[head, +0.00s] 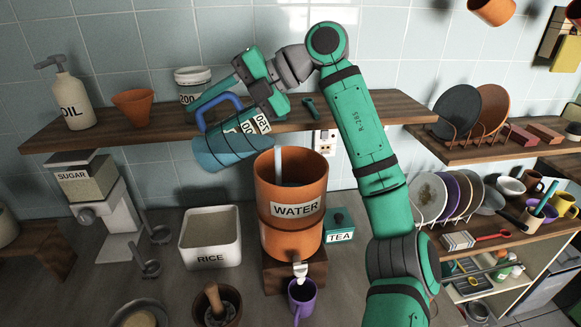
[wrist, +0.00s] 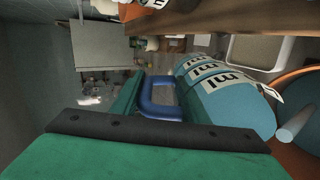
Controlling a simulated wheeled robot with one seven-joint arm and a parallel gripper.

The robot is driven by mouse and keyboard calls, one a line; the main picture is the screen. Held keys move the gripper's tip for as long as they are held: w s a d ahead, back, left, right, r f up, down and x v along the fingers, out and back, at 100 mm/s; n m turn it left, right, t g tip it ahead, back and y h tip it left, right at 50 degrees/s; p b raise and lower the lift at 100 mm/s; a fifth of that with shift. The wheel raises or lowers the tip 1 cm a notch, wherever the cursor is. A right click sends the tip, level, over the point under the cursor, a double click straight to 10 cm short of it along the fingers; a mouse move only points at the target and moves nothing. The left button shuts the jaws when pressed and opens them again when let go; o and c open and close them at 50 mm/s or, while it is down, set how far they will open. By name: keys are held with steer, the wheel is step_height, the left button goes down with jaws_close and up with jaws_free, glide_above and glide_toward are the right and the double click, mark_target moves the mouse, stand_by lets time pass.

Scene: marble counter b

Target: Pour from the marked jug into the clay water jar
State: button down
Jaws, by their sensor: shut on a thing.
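The marked jug (head: 222,152) is translucent blue with white number labels. It is tipped on its side above and left of the clay water jar, mouth to the right. My gripper (head: 222,103) is shut on its blue handle, which also shows between the fingers in the wrist view (wrist: 158,95). The orange clay water jar (head: 268,228), labelled WATER, stands upright and open on a wooden stand. A pale stream (head: 278,168) runs down from beside the jug's lip into the jar. It also shows at the jug's mouth in the wrist view (wrist: 296,125). The liquid level is unclear.
A wooden shelf (head: 120,133) behind the jug holds an oil bottle (head: 73,100), an orange funnel-shaped pot (head: 134,107) and a white container (head: 190,78). A rice bin (head: 211,240), tea box (head: 340,228) and purple mug (head: 301,298) stand around the jar.

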mark_target(240, 104)
steer(key=shift+d+r+y+p, duration=0.2)
steer(key=shift+d+y+p, duration=0.1)
steer(key=shift+d+y, duration=0.55)
stand_by(2.0)
steer(key=shift+d+r+y+p, duration=0.25)
steer(key=shift+d+r+y, duration=0.15)
steer(key=shift+d+y, duration=0.25)
steer(key=shift+d+r+y+p, duration=0.2)
steer(key=shift+d+r+y, duration=0.2)
steer(key=shift+d, duration=0.3)
stand_by(0.8)
steer(key=shift+w+d+y, duration=0.1)
steer(key=shift+d+y, duration=0.8)
stand_by(0.5)
steer(key=shift+a, duration=0.15)
steer(key=a+h, duration=0.1)
steer(key=a, duration=0.1)
steer(key=a+f+h, duration=0.1)
steer(key=h, duration=0.1)
steer(key=shift+a+f, duration=0.15)
steer(key=shift+a, duration=0.25)
